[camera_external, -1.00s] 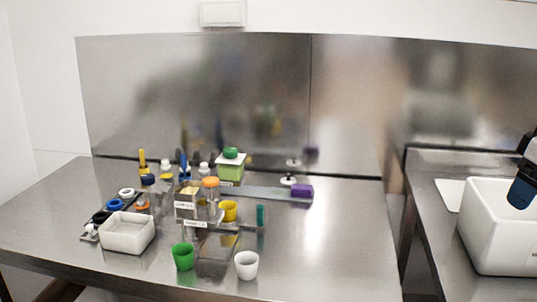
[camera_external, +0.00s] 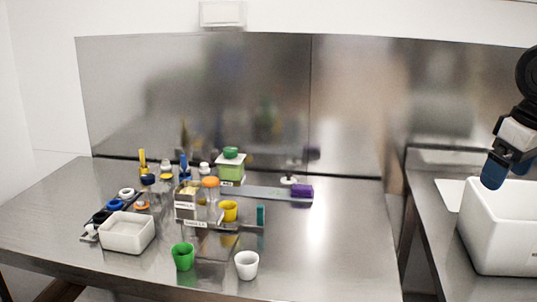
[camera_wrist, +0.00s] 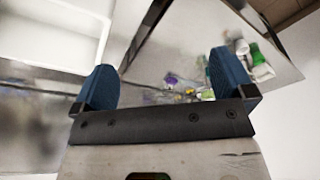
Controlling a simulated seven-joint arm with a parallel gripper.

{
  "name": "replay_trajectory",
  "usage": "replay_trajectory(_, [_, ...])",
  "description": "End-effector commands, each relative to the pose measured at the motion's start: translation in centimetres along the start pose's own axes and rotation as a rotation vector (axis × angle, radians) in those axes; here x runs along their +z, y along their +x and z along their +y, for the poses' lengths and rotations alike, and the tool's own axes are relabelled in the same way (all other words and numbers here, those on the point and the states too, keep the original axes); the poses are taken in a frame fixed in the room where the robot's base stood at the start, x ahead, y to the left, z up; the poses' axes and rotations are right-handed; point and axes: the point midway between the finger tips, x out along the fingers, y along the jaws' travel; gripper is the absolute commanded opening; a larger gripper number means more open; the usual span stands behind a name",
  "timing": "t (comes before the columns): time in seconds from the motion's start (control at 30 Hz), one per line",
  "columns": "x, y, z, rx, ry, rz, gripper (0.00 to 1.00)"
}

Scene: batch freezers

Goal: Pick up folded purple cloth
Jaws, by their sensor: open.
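A small purple block-like thing (camera_external: 302,191), which looks like the folded purple cloth, lies at the right end of a flat grey strip (camera_external: 250,192) on the steel table. In the wrist view a small purple patch (camera_wrist: 171,79) shows far off between the fingers; I cannot tell if it is the same thing. My gripper (camera_external: 507,172) is at the right edge of the external view, above the white bin and far to the right of the purple thing. In the wrist view my gripper (camera_wrist: 165,85) has its two blue fingers wide apart with nothing between them.
A large white bin (camera_external: 500,240) stands on the right-hand counter, below my gripper. A gap separates the two counters. Left of the purple thing stand several bottles, a green-lidded tub (camera_external: 230,165), a white tray (camera_external: 127,232), a green cup (camera_external: 182,257) and a white cup (camera_external: 246,265). The table's right part is clear.

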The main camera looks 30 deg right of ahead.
Motion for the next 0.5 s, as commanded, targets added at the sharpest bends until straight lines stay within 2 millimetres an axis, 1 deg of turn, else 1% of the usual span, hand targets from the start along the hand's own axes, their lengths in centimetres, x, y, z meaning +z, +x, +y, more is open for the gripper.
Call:
replay_trajectory(0.03, [-1.3, 0.0, 0.0, 0.001, 0.012, -0.006, 1.0])
replay_trajectory(0.27, [-6.9, 0.0, -0.1, 0.003, 0.07, -0.023, 1.0])
replay_trajectory(0.5, [-12.9, 0.7, -0.2, 0.006, 0.132, -0.042, 1.0])
